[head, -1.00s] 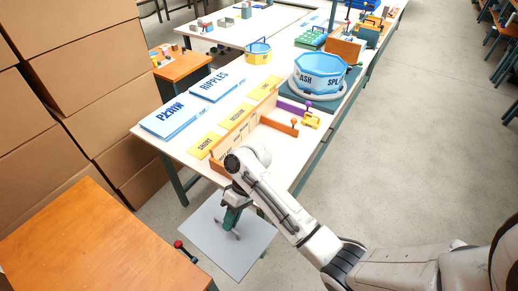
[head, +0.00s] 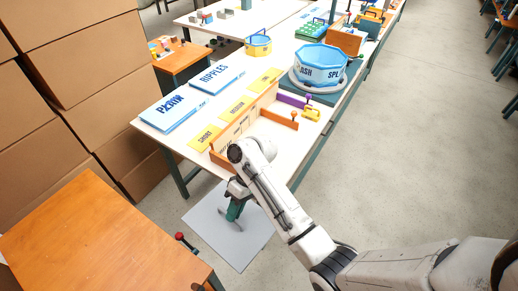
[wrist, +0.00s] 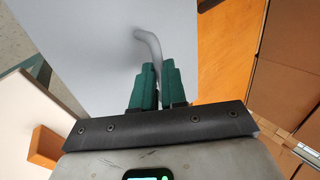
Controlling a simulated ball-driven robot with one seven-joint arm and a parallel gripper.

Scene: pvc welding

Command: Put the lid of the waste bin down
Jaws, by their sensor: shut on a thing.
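The waste bin's lid (head: 250,245) is a flat light grey plate beside the near end of the long table. In the wrist view the lid (wrist: 70,65) fills the upper left, with a curved grey handle (wrist: 149,42) on it. My gripper (head: 233,212) has green fingers at the handle. In the wrist view my gripper (wrist: 157,75) is shut on the lid's handle. No bin body shows under the lid, so I cannot tell whether the lid rests on it or hangs above it.
An orange-topped table (head: 95,235) stands at the front left, with a red-knobbed lever (head: 181,237) at its edge. The long white table (head: 150,126) holds a wooden rack (head: 222,160) and a blue basin (head: 318,62). Cardboard boxes (head: 75,50) stack at left. Floor at right is clear.

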